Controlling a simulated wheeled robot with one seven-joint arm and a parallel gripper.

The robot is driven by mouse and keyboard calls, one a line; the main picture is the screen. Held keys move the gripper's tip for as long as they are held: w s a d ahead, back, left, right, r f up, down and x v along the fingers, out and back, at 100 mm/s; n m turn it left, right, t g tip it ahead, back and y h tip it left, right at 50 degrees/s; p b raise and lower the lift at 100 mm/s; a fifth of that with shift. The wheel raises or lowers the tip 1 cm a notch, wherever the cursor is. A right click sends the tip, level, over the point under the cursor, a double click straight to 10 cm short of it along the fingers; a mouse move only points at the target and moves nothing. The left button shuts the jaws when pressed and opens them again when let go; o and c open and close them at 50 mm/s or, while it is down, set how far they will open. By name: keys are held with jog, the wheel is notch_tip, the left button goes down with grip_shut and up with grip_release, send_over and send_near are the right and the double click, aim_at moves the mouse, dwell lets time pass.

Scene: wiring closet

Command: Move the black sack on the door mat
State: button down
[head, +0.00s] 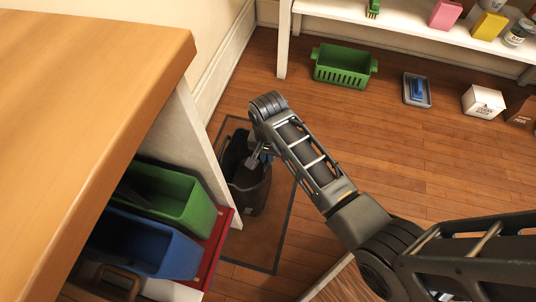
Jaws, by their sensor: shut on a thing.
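The black sack (251,192), dark with an open top, shows left of the middle in the head view. My gripper (257,163) points down at its upper edge and is shut on it. My arm hides part of its right side. The door mat (262,245), brown with a dark border, lies on the floor by the wooden counter. The sack appears over the mat; I cannot tell whether it rests on it or hangs just above.
A wooden counter (90,70) rises at left, with a green bin (185,205) and a blue bin (150,245) beneath it. A green basket (343,68), a grey tray (417,90) and a white box (483,103) stand at the back. The floor between is clear.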

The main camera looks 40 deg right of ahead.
jog(key=c, duration=1.2)
grip_release()
notch_tip(320, 180, up, 12)
jog(key=p, duration=0.4)
jog(key=shift+p, duration=0.4)
jog(key=shift+r, duration=0.1)
